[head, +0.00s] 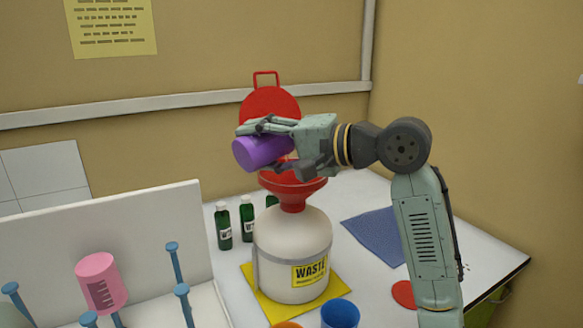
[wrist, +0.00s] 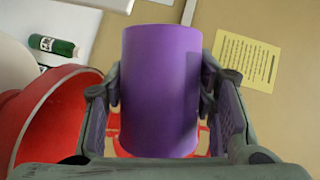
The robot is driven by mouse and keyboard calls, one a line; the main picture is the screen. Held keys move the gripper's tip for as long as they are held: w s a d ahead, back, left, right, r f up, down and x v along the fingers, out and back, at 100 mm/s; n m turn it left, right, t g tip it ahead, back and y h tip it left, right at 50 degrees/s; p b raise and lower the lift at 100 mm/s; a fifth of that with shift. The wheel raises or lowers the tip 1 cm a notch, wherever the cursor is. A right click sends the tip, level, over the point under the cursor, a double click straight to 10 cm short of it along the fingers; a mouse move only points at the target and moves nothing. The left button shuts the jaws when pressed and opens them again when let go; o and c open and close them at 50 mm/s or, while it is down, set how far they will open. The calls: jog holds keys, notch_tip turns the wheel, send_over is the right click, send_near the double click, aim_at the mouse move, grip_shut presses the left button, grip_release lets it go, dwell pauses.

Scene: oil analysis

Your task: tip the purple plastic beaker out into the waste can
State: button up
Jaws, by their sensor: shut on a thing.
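The purple plastic beaker (head: 258,152) is held in my gripper (head: 278,148) above the waste can. It lies tilted well over on its side in the head view. In the wrist view the beaker (wrist: 160,90) sits between the two fingers of my gripper (wrist: 158,100), which press on its sides. The waste can (head: 292,245) is a white round container with a yellow WASTE label. A red funnel (head: 294,192) stands in its top, with a red lid (head: 268,103) raised behind. The funnel's red rim (wrist: 50,115) shows at the left in the wrist view. The beaker's contents are hidden.
Several green bottles (head: 223,226) stand left of the can. A blue cup (head: 340,313) is in front of it. A pink beaker (head: 101,282) hangs on a pegged rack (head: 150,235) at the left. A blue mat (head: 373,232) lies at the right.

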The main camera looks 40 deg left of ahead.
jog(key=shift+w, duration=0.1)
jog(key=shift+w+d+f+m, duration=0.1)
jog(key=shift+w+f+m, duration=0.05)
jog(key=shift+m, duration=0.15)
jog(key=shift+w, duration=0.1)
dwell(0.3)
